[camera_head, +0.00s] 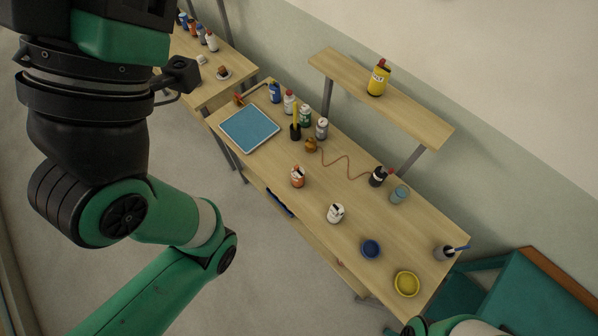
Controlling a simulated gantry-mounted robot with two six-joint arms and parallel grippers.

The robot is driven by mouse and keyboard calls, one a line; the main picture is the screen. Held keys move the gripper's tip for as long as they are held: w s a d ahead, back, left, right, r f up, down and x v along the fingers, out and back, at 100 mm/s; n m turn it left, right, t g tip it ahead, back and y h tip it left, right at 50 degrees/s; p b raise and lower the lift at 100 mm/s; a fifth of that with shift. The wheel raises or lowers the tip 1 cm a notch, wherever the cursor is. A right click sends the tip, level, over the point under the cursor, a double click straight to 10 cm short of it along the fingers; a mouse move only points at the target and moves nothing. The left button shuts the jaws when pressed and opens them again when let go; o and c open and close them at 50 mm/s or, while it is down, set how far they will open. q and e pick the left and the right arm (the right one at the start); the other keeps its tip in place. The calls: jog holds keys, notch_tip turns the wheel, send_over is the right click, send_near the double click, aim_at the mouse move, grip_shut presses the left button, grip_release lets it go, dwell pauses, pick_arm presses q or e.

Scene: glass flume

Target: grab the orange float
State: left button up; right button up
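I cannot pick out an orange float for certain. A small orange-brown rounded object (311,145) sits mid-bench, near one end of a thin red cord. An orange and white container (297,177) stands nearer the bench's front edge. A small orange-red item (239,99) lies at the bench's far left end, behind the blue tray. A green and black arm of mine fills the left side, and a bit of green arm shows at the bottom edge, right of centre. Neither gripper is in view.
The wooden bench (362,225) also holds a blue tray (250,128), several bottles, a white container (335,213), a blue bowl (371,249) and a yellow bowl (406,284). A raised shelf (410,118) bears a yellow bottle (378,78). Teal furniture (525,300) stands at right.

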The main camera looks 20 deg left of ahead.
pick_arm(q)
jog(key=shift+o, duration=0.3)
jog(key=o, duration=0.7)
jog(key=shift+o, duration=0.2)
